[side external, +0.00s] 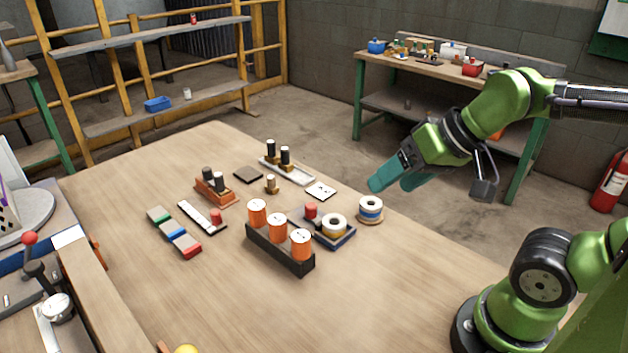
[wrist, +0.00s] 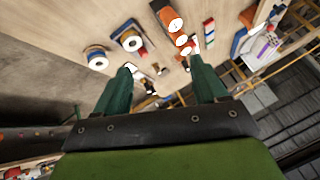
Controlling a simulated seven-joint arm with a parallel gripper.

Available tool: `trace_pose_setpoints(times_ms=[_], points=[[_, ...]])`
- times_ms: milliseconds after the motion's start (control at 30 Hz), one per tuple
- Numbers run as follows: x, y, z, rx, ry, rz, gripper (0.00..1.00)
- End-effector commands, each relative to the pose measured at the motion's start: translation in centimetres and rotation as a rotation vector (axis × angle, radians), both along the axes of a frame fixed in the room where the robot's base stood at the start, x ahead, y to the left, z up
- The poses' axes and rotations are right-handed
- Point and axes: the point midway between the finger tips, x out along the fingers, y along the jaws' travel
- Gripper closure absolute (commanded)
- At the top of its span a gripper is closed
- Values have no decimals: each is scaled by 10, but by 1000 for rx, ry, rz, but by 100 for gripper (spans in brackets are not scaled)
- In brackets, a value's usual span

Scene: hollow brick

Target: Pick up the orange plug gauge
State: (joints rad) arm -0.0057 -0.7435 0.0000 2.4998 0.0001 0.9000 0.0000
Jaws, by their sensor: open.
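Three orange cylinders with white tops stand in a row in a dark rack (side external: 270,252) near the table's middle: a rear one (side external: 257,212), a middle one (side external: 277,228) and a front one (side external: 301,244). Orange cylinders also show at the top of the wrist view (wrist: 168,17). An orange block (side external: 214,193) holding dark-topped pins sits further back. I cannot tell which orange piece is the plug gauge. My gripper (side external: 393,186) has teal fingers and hangs above the table's right edge, apart from everything. In the wrist view its fingers (wrist: 162,66) are spread and empty.
A blue-and-white ring piece (side external: 370,210) stands nearest below my gripper. A tray (side external: 330,234) with a white ring and red piece is beside the rack. Pin holders, a coloured bar (side external: 174,234) and flat plates lie behind. The table's front is mostly clear.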

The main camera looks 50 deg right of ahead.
Motion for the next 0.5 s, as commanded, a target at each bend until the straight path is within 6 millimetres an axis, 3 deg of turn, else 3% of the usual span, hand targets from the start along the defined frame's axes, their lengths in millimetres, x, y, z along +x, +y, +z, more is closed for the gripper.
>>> trace_pose_setpoints(times_ms=[167, 500], points=[[19, 8, -12, -7, 95, 38, 29], [124, 37, -17, -54, 371, 58, 29]])
